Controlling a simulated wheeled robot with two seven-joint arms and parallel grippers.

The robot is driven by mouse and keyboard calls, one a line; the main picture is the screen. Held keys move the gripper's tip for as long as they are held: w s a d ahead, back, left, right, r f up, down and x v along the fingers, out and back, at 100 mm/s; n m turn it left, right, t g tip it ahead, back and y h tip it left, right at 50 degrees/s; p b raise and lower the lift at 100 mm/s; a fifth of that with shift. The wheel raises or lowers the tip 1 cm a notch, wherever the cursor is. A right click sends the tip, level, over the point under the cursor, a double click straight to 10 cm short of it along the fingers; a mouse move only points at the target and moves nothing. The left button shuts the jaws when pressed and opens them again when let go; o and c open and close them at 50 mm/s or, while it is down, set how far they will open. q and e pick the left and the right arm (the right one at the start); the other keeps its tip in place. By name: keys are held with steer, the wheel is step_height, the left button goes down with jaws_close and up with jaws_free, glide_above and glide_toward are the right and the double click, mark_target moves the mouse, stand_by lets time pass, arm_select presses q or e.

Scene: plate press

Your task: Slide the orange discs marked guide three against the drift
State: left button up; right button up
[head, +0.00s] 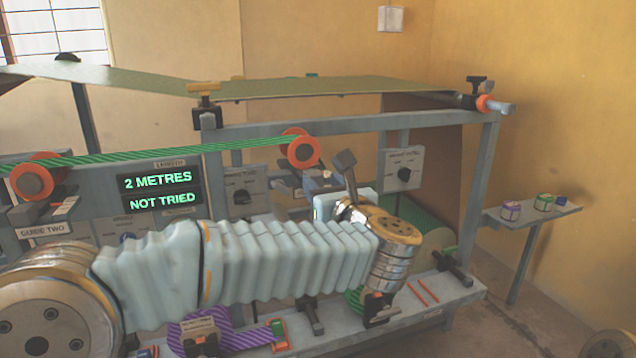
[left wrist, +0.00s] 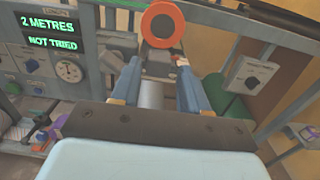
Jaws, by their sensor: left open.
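An orange disc pair with a grey centre (head: 303,150) sits on the green striped band's line, behind my left gripper; its label is hidden. In the left wrist view an orange disc (left wrist: 162,25) stands just beyond the fingertips. My left gripper (head: 330,178) is open, its two blue-grey fingers (left wrist: 160,68) apart with no disc between them. Another orange disc pair (head: 33,180) is at the far left, above a plate reading GUIDE TWO (head: 43,229). The green band (head: 200,150) runs between the two disc pairs.
A display (head: 158,190) reads 2 METRES, NOT TRIED. A dial panel (head: 403,170) hangs right of the gripper. A grey frame bar (head: 350,125) crosses above it. A purple striped piece (head: 215,332) lies below my arm. A side shelf (head: 535,213) holds small coloured blocks.

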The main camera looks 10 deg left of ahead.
arm_select(q)
steer(key=b+v, duration=0.1)
steer(key=v, duration=0.9)
